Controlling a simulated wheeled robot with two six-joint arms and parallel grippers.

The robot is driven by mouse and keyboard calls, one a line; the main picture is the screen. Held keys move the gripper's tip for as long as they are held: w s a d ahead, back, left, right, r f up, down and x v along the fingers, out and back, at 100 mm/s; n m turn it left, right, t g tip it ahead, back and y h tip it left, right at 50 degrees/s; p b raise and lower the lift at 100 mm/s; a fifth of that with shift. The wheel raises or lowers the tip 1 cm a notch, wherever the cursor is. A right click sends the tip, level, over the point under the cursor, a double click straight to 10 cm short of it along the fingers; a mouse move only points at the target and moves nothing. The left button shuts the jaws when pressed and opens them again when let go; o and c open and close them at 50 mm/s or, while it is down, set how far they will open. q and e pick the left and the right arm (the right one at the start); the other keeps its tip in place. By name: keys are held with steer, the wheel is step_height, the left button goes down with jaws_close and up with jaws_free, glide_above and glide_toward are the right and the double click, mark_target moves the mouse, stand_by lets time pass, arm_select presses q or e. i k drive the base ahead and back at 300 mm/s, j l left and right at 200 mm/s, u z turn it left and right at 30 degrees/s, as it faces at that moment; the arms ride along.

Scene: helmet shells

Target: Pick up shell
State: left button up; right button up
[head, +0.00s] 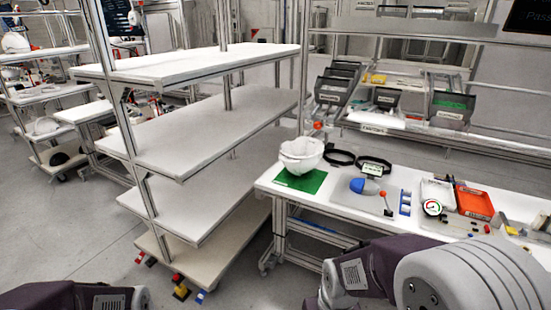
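A white helmet shell (300,155) stands at the left end of the white workbench (335,218), at the back edge of a green mat (300,182). More white shell-like objects (15,42) show on shelving at the far left, small and hard to make out. Part of my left arm shows at the bottom left and my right arm crosses the bottom right, in front of the bench. Neither gripper is in the picture.
An empty multi-tier shelf rack (200,60) stands left of the bench. Black ring-like bands (339,157), a blue-topped fixture (364,187), a red tray (473,203) and a round gauge (432,207) lie on the bench. Bins (450,108) stand above. Open floor (60,240) lies at left.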

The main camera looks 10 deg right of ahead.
mark_target(300, 160)
steer(key=i+j+u, duration=0.25)
steer(key=i, duration=0.95)
steer(key=i+l, duration=0.25)
steer(key=i+l+u, duration=0.1)
steer(key=i+l, duration=0.15)
steer(key=l, duration=0.2)
steer(key=i+l, duration=0.2)
steer(key=l, duration=0.15)
